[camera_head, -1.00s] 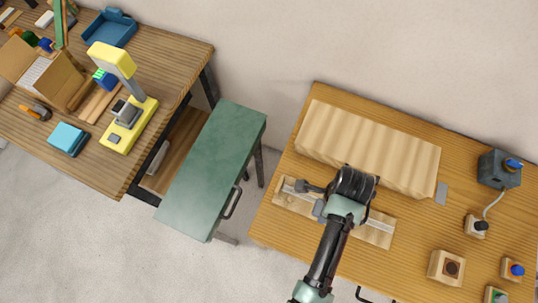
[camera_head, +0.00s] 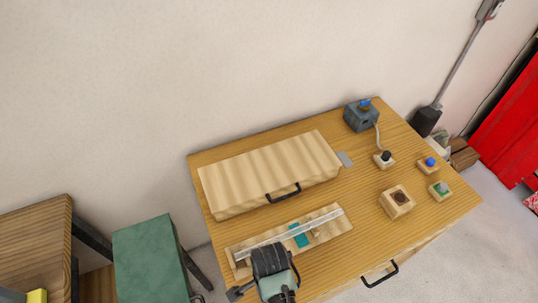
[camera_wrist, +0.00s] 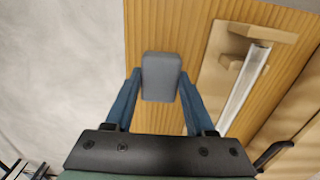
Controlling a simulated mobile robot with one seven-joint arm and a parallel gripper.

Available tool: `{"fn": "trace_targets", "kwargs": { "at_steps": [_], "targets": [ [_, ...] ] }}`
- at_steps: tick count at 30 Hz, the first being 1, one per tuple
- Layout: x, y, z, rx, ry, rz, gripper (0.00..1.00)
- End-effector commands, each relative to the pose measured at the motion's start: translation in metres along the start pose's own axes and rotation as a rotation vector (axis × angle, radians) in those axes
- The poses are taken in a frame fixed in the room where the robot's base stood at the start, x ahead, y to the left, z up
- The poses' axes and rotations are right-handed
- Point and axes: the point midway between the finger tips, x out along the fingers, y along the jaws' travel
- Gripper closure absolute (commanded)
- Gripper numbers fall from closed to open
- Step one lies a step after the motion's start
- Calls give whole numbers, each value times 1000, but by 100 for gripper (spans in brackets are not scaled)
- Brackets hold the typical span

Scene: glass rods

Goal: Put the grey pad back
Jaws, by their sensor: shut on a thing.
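The grey pad (camera_wrist: 160,77) is a small block with rounded edges, seen in the wrist view. The two blue fingers of my gripper (camera_wrist: 159,85) are shut on its opposite sides, and the wooden table top lies below it. In the head view my gripper (camera_head: 236,293) is low in the picture, by the near left end of the wooden board with the rod; the pad is hard to make out there. A flat grey patch (camera_head: 345,159) lies on the table (camera_head: 350,205), right of the large wooden box.
The wooden board (camera_head: 335,229) carries a long clear rod and a teal piece (camera_head: 298,235). The box (camera_head: 270,170) has a black handle. A blue-grey device (camera_head: 360,116) and several small button blocks stand at right. A green cabinet (camera_head: 148,258) stands left.

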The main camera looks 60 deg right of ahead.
Motion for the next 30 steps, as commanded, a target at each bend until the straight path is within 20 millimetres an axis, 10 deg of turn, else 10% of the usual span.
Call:
{"fn": "trace_targets", "kwargs": {
  "at_steps": [19, 20, 21, 25, 30],
  "targets": [
    [36, 0, 0, 0, 0, 0, 90],
    [36, 0, 0, 0, 0, 0, 43],
    [35, 0, 0, 0, 0, 0, 36],
    [35, 0, 0, 1, 0, 0, 15],
    [35, 0, 0, 0, 0, 0, 15]
  ]
}}
